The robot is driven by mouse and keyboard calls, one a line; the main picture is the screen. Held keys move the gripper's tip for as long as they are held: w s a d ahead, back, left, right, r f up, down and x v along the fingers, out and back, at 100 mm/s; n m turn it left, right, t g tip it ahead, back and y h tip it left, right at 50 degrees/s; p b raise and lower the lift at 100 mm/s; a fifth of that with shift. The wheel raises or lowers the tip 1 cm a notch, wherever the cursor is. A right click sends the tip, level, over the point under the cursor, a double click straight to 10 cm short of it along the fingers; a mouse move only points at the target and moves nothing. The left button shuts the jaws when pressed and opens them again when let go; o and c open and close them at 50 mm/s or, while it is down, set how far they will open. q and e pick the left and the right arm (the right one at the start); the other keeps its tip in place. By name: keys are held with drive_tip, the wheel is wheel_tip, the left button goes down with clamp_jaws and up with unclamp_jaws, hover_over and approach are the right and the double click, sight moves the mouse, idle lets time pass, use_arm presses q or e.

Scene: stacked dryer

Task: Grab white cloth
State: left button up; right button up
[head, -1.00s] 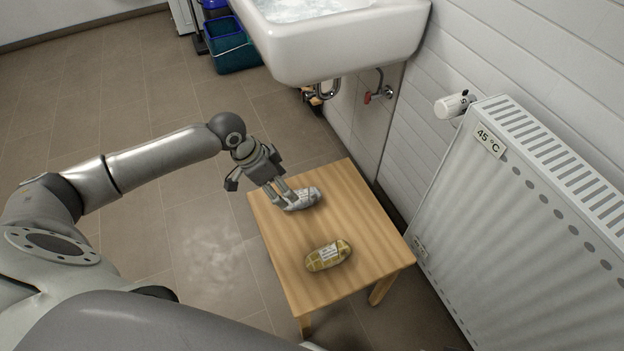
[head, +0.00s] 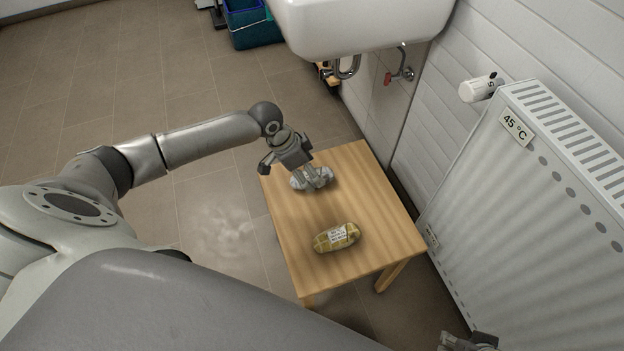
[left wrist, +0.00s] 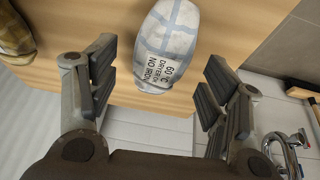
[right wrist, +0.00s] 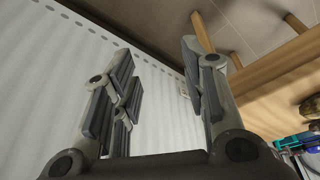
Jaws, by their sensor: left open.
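The white cloth (head: 297,181) lies rolled up at the far left end of the small wooden table. In the left wrist view the white cloth (left wrist: 172,30) has pale blue checks and a label reading 60 °C, dryer OK, no iron. My left gripper (head: 318,182) is over it and partly hides it in the head view. In the left wrist view its fingers (left wrist: 160,88) are wide apart, with the cloth's near end between them. My right gripper (right wrist: 157,62) is open and empty near the radiator.
A yellow checked cloth (head: 336,237) with a label lies nearer on the wooden table (head: 370,215). The radiator (head: 530,190) stands to the right. The sink (head: 365,25) hangs behind the table, and a teal bucket (head: 253,32) stands on the floor.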

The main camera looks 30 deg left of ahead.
use_arm(q)
drive_tip(key=shift+x, duration=1.15)
use_arm(e)
drive_tip(key=shift+v, duration=1.4)
use_arm(q)
drive_tip(key=c, duration=1.1)
drive_tip(key=shift+o, duration=0.2)
